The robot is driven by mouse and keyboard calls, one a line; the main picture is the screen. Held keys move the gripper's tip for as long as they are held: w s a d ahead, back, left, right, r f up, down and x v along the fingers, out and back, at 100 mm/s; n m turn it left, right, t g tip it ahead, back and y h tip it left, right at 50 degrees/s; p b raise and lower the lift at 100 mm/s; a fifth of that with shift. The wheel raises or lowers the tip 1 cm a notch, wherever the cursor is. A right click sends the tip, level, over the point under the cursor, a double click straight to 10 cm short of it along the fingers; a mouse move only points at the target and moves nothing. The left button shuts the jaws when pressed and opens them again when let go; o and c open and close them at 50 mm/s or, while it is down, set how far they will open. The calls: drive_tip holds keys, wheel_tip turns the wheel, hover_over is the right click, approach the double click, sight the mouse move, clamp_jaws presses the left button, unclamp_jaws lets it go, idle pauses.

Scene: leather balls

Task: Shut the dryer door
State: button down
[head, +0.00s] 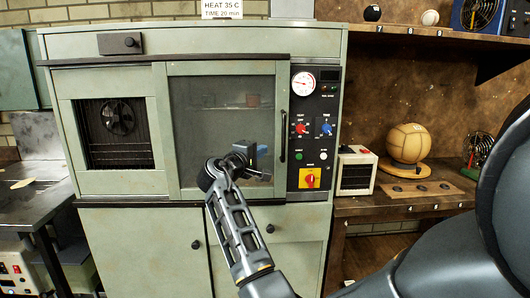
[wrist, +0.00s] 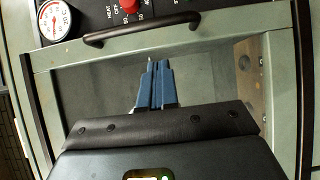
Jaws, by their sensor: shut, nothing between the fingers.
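The dryer is a pale green cabinet (head: 249,44) with a framed glass door (head: 222,67) in its middle. The door carries a dark upright handle (head: 284,137) on its right side. The handle also shows across the top of the wrist view (wrist: 140,29). From these views I cannot tell whether the door is fully shut or slightly ajar. My gripper (head: 262,150) is in front of the lower right part of the glass, left of the handle. Its blue fingers (wrist: 157,66) are shut and empty, pointing toward the handle side. Contact with the door is unclear.
The control panel (head: 312,130) with gauge and knobs is right of the door. A smaller window (head: 116,130) is at its left. A small heater (head: 355,171) and a leather ball (head: 409,143) stand on the right bench. A metal table (head: 30,195) is at left.

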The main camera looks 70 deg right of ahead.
drive_tip(key=b+v, duration=0.1)
drive_tip(key=v, duration=0.7)
drive_tip(key=shift+a, duration=0.25)
drive_tip(key=a+f+n+t+y, duration=0.6)
drive_tip(key=a+f+t, duration=0.7)
drive_tip(key=a+f, duration=0.7)
drive_tip(key=s+a+f+n+t+y, duration=0.25)
drive_tip(key=s+a+f+y, duration=0.35)
drive_tip(key=a, duration=0.5)
drive_tip(key=s+a+r+m+t+y, duration=0.1)
drive_tip(key=s+a+r+m+y, duration=0.1)
drive_tip(key=s+a, duration=0.5)
drive_tip(key=s+a+r+m+t+y, duration=0.2)
drive_tip(key=s+a+r, duration=0.5)
drive_tip(key=s, duration=0.5)
drive_tip(key=shift+s+r+m+y, duration=0.15)
drive_tip(key=shift+s+m+y, duration=0.25)
drive_tip(key=shift+m+y, duration=0.5)
